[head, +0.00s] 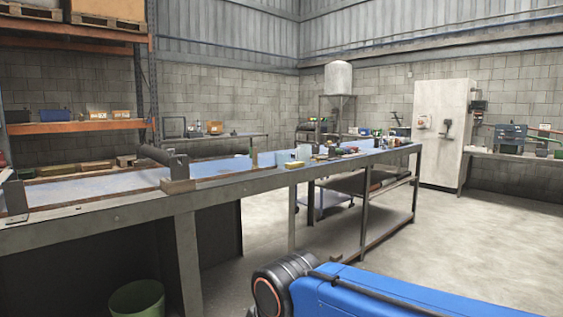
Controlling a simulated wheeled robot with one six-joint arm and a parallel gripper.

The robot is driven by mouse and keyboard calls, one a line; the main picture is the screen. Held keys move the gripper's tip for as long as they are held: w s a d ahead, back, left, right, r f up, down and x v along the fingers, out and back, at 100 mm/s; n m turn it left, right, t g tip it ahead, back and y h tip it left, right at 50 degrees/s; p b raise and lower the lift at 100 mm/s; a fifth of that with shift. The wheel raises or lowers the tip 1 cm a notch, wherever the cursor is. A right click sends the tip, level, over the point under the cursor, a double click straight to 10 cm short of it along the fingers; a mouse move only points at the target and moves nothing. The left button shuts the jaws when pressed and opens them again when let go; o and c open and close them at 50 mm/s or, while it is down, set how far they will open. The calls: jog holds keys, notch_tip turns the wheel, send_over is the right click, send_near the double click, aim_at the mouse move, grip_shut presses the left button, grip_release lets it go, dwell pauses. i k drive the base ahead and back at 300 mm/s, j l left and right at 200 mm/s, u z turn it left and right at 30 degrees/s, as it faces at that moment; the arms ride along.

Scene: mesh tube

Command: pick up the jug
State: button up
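I cannot make out a jug for certain. Several small items stand close together at the far end of the long workbench (250,178), too small to tell apart. Among them is a pale, whitish block-like item (304,152); I cannot tell what it is. My gripper is not in view. Only a blue and black part of my arm shows at the bottom right, well short of the bench items.
A green bin (137,300) stands on the floor under the bench's near end. Orange shelving (75,127) is at the left. A white cabinet (440,130) and a side bench (520,157) stand at the back right. The floor (480,240) at right is clear.

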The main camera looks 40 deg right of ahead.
aim_at(303, 151)
jog(key=z, duration=1.3)
jog(key=i, duration=0.15)
